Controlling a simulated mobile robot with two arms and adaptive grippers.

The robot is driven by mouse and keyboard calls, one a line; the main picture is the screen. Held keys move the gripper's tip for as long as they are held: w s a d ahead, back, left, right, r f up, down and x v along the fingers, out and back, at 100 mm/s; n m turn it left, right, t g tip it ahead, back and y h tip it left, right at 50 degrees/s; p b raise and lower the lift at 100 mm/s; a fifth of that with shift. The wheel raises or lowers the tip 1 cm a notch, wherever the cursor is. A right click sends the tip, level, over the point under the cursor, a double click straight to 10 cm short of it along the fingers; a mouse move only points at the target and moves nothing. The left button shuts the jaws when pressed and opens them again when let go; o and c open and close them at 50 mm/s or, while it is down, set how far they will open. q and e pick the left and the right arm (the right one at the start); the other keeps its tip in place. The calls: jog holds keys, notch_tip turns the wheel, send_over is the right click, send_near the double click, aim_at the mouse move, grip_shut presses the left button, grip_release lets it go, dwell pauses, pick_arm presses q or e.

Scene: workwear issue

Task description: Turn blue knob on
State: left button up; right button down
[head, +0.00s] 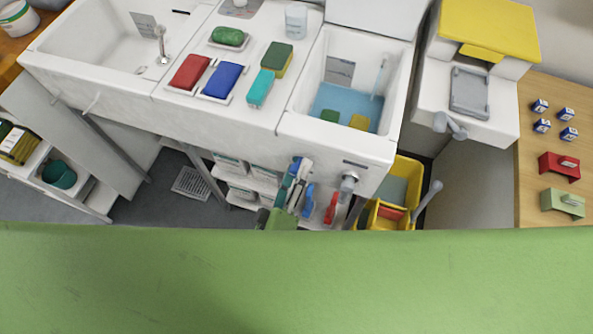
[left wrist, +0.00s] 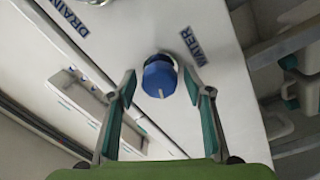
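The blue knob (left wrist: 160,78) sits on the white front panel of the sink unit, beside the label WATER (left wrist: 193,46), in the left wrist view. A pale mark shows near its lower edge. My left gripper (left wrist: 161,86) is open, with one finger on each side of the knob. Gaps show between the fingers and the knob. In the head view my left gripper (head: 299,172) is at the front of the right-hand basin and hides most of the knob. My right gripper is in neither view.
A grey fitting (head: 349,182) protrudes by the DRAIN label, right of my left gripper. A white shelf (head: 240,183) with boxes lies under the sink. A green surface fills the bottom of the head view.

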pick_arm(q)
jog(key=v, duration=1.2)
dwell(0.4)
jog(key=s+a+f+m+g+y, duration=0.1)
jog(key=a+f+m+g, duration=0.15)
jog(key=f, duration=0.65)
jog(key=s+a+f+m+g, duration=0.2)
jog(key=f+g, duration=0.1)
jog(key=f, duration=0.5)
jog(key=s+a+f+m+g+y, duration=0.1)
jog(key=a+f+m+g, duration=0.2)
jog(key=f, duration=0.6)
jog(key=s+a+f+m+g+y, duration=0.1)
jog(key=s+a+f+g+y, duration=0.1)
jog(key=s+a+f+g, duration=0.2)
jog(key=s+a+f+m+g+y, duration=0.2)
jog(key=s+a+f+g, duration=0.2)
jog(key=s+a+f, duration=0.3)
jog(key=s+f, duration=0.4)
jog(key=s, duration=0.2)
jog(key=shift+s+a, duration=0.35)
